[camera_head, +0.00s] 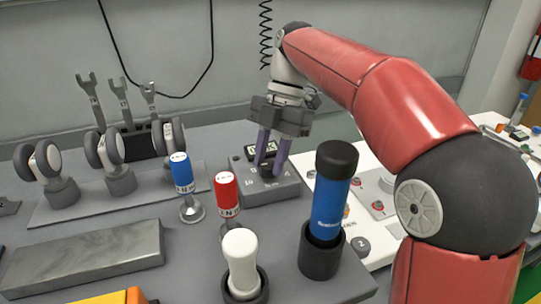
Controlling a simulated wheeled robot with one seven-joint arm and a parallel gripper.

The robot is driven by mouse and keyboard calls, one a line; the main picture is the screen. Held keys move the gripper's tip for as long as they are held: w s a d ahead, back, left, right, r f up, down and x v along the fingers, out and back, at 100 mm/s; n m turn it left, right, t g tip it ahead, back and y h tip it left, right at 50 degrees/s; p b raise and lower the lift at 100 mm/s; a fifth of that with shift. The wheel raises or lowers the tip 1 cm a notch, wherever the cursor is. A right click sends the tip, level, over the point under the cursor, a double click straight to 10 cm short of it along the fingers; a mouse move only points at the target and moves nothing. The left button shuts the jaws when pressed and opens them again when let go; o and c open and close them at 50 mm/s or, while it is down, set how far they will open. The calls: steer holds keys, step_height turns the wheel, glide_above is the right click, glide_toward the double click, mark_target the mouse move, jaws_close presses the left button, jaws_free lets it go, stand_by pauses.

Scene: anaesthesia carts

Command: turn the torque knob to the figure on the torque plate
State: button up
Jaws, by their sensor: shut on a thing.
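A grey box (254,197) with figures printed on its top stands right of the middle of the bench. My gripper (269,166) reaches down onto it from above, with two purple fingers pointing at the box top. The fingers are shut on the torque knob, which is mostly hidden between and behind them, so I cannot read its setting. A small dark plate (262,147) with pale figures stands at the back of the box, partly covered by a finger. Its figure is too small and covered to read.
A blue bottle with a black cap (329,205) stands in a dark holder near the box. Red (227,192), blue (182,174) and white-handled (241,260) tools stand to the left. A grey block (80,262) lies at front left. A white panel (352,220) lies right.

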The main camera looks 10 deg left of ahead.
stand_by(0.5)
steer(key=o, duration=1)
steer(key=shift+c, duration=0.2)
